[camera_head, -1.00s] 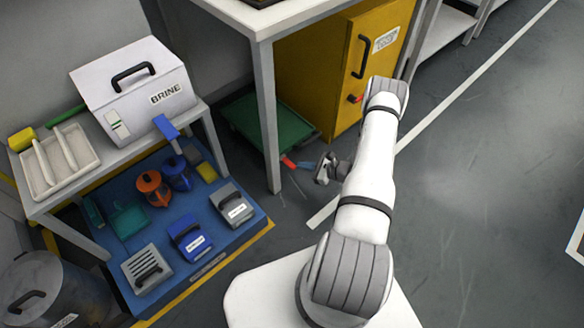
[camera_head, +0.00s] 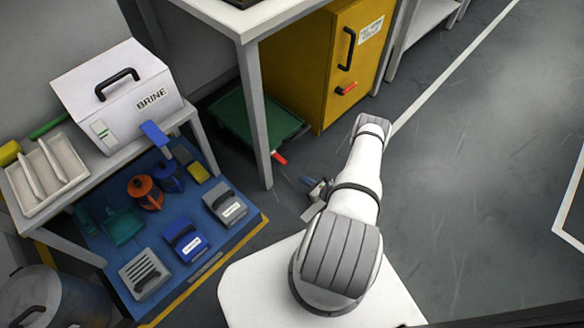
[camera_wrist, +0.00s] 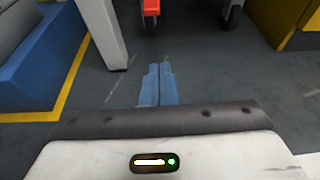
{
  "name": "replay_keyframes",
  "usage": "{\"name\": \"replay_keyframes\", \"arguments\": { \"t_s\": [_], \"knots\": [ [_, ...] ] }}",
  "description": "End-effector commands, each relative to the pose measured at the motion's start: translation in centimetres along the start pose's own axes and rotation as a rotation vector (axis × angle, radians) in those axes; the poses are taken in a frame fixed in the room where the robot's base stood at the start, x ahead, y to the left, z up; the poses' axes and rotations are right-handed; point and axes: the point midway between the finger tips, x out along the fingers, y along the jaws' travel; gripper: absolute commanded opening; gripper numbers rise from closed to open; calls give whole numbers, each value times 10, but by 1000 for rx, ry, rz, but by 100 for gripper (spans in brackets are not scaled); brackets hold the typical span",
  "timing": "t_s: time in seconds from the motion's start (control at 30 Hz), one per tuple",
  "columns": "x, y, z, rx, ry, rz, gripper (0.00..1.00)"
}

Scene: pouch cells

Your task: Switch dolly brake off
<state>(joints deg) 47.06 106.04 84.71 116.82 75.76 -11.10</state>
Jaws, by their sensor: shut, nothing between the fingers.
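The dolly is a low green platform (camera_head: 250,118) under the grey table. A red brake pedal (camera_head: 279,159) sticks out at its front corner. In the wrist view the red pedal (camera_wrist: 151,7) shows at the top edge, cut off by the frame. A dark caster (camera_wrist: 232,16) stands to its right. I cannot tell whether the pedal is up or down. My gripper (camera_head: 307,181) is low over the floor, in front and to the right of the pedal, apart from it. In the wrist view its blue fingers (camera_wrist: 158,70) are together and empty, pointing toward the dolly.
A table leg (camera_head: 256,120) stands just left of the pedal. A yellow cabinet (camera_head: 310,65) with a red handle is behind on the right. A blue platform (camera_head: 205,240) with several items lies left, below a shelf with a BRINE box (camera_head: 118,95). Floor on the right is clear.

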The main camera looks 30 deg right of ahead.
Motion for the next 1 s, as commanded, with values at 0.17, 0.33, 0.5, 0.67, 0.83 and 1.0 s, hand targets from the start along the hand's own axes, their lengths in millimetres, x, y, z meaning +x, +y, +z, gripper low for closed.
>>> {"name": "replay_keyframes", "arguments": {
  "t_s": [0.17, 0.33, 0.5, 0.67, 0.83, 1.0],
  "knots": [
    [13, 16, -10, 23, 12, 14, 0],
    [47, 15, -10, 15, 10, 16, 0],
    [85, 14, -10, 13, 7, 15, 0],
    [96, 10, 8, 14, 8, 10, 0],
    [90, 11, 25, 14, 7, 12, 0],
    [87, 12, 32, 13, 8, 12, 0]
  ]
}}
